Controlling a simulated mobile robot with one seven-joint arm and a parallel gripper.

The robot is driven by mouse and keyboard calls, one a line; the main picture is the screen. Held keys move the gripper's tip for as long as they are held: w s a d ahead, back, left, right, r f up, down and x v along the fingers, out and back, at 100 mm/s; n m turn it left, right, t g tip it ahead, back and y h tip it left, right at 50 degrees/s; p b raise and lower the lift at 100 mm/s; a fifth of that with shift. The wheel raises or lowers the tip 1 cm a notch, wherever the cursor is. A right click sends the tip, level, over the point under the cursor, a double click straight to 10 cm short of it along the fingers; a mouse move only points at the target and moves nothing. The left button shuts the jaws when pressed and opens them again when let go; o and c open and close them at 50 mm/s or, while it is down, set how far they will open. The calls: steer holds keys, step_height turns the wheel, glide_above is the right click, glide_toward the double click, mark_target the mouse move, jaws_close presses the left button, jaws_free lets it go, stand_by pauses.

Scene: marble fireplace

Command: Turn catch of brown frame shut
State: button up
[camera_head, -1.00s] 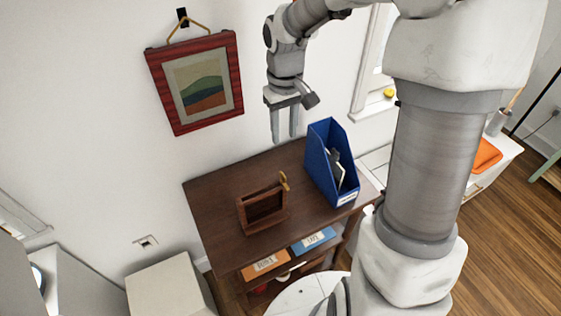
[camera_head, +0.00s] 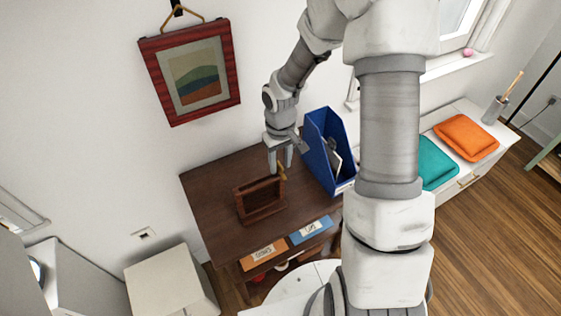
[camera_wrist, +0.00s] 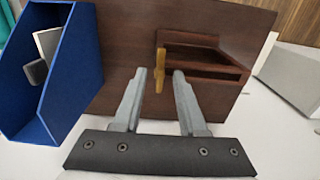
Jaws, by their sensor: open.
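The brown frame (camera_head: 259,211) stands upright on the dark wooden cabinet top, an open box-like wooden piece. Its brass catch (camera_head: 282,172) is at the upper right corner, partly hidden by my gripper in the head view. My gripper (camera_head: 279,164) is open and empty, fingers pointing down, right at the catch. In the wrist view the catch (camera_wrist: 160,70) shows as a gold bar just beyond the fingertips, roughly between them, with the frame (camera_wrist: 205,60) to its right. My gripper also shows there (camera_wrist: 158,74), its fingers apart. I cannot tell whether a finger touches the catch.
A blue magazine file (camera_head: 327,150) stands close to the right of my gripper. The cabinet top (camera_head: 215,185) is clear left of the frame. A red-framed picture (camera_head: 190,70) hangs on the wall. Orange and blue labelled drawers (camera_head: 264,255) are below the top.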

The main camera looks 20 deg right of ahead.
jaws_close()
steer(key=shift+m+b, duration=0.3)
stand_by(0.3)
steer(key=m+b, duration=0.2)
steer(key=m, duration=0.1)
steer(key=shift+a+f+b, duration=0.1)
steer(key=shift+f+b, duration=0.05)
steer(key=shift+b, duration=0.25)
steer(key=m+b, duration=0.2)
steer(key=m, duration=0.3)
steer(key=shift+a, duration=0.1)
steer(key=m, duration=0.2)
steer(key=m+b, duration=0.1)
steer(key=m, duration=0.1)
steer(key=shift+r+m, duration=0.2)
steer(key=shift+m, duration=0.1)
steer(key=m, duration=0.4)
steer(key=shift+w+m+p, duration=0.15)
steer(key=shift+m+p, duration=0.15)
steer(key=shift+p, duration=0.05)
